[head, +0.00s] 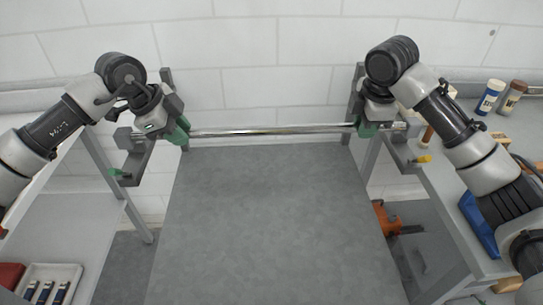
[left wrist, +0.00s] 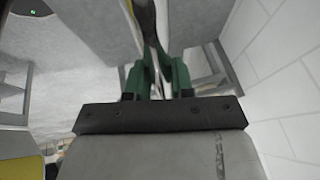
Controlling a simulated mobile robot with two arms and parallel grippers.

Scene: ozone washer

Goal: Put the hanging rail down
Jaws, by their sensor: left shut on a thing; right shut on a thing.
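The hanging rail (head: 270,131) is a thin shiny metal bar. It runs nearly level across the head view, above the far end of the grey panel. My left gripper (head: 182,132), with green fingers, is shut on its left end. My right gripper (head: 367,128) is shut on its right end. In the left wrist view the green fingers of my left gripper (left wrist: 156,75) close around the rail (left wrist: 149,28). The grippers partly hide both rail ends. I cannot tell whether the rail touches the grey uprights near its ends.
A grey upright stands at the left (head: 168,78) and another at the right (head: 356,80). The large grey panel (head: 270,225) between is bare. A right-hand bench holds a blue-and-white bottle (head: 488,98) and a brown bottle (head: 512,97). A white tray (head: 50,272) is at lower left.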

